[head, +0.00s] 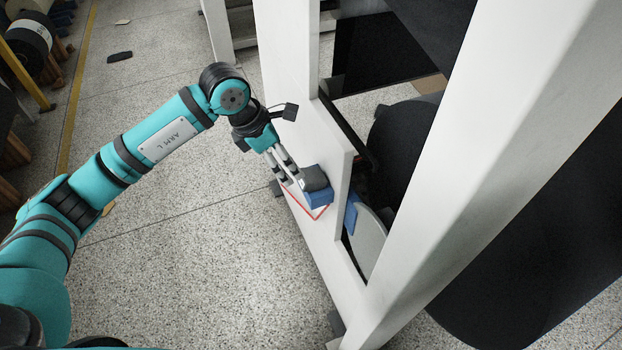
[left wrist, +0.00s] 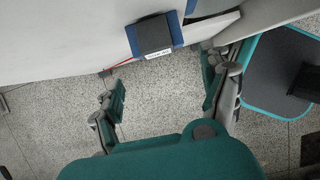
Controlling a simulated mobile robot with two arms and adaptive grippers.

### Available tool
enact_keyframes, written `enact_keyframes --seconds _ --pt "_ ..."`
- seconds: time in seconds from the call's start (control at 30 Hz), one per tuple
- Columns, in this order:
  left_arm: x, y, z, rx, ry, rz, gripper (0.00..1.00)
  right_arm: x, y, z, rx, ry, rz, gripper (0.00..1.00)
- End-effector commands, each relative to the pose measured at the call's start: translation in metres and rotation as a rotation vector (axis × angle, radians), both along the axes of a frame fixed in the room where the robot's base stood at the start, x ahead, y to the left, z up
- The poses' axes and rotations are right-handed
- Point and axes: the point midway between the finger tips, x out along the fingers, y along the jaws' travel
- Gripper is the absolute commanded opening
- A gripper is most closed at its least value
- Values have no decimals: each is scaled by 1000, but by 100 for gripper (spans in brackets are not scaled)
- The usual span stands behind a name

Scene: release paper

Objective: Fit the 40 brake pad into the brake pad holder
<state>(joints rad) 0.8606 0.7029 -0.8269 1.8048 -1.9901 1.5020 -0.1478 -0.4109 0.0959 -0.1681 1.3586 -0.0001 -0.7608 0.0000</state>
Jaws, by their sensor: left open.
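A dark grey block that looks like the brake pad (head: 314,178) sits at a blue holder (head: 321,197) on the white machine frame. In the left wrist view the dark pad (left wrist: 154,34) lies against the blue holder (left wrist: 177,29), with a small white label on its lower edge that is too small to read. I cannot tell whether it is fully seated. My left gripper (head: 293,180) is just left of the pad in the head view. In the left wrist view the left gripper (left wrist: 165,90) is open, with only floor between its fingers. My right gripper is out of view.
The white frame panel (head: 289,75) stands upright beside the left arm, with a red outline (head: 317,212) below the holder. A thick white post (head: 480,140) and a large black roll (head: 540,240) are at the right. Speckled floor (head: 190,250) is free at the left.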

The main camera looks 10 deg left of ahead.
Motion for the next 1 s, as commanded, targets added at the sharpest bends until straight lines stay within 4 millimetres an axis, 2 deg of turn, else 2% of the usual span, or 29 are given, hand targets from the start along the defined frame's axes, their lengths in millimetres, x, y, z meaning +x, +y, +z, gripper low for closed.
enact_keyframes --seconds 0.03,0.1,0.37,0.7,1.0 --pt "2 -4 -11 -1 5 -1 80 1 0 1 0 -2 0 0" --pt "4 -8 -22 -2 3 -2 80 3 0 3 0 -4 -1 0" --pt "10 -15 -40 -2 1 0 80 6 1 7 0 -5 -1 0" --pt "24 -30 -80 -1 2 -1 80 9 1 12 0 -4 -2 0" --pt "26 -32 -83 -1 0 -1 80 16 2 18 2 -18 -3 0"
